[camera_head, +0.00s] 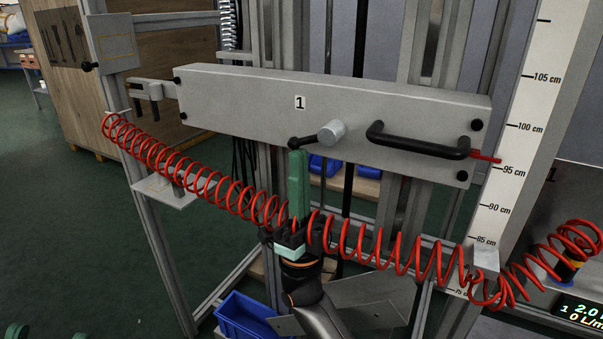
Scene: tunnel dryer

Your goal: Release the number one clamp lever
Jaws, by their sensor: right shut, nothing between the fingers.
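The number one clamp lever (308,140) is a black bar with a ball end, joined to a short grey cylindrical hub. It sits on the front of the grey beam (240,98) marked 1, and its ball end points left. My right gripper (298,156) comes up from below with its green fingers shut and empty. Its fingertips are just below the ball end of the lever; I cannot tell whether they touch. Two small green tips at the bottom left edge may be my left gripper (33,332); the rest is cut off.
A red coiled hose (240,193) hangs across the front, passing by my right gripper. A black handle (417,142) is right of the lever. A centimetre scale (540,95) stands at right. A blue bin (243,318) is below.

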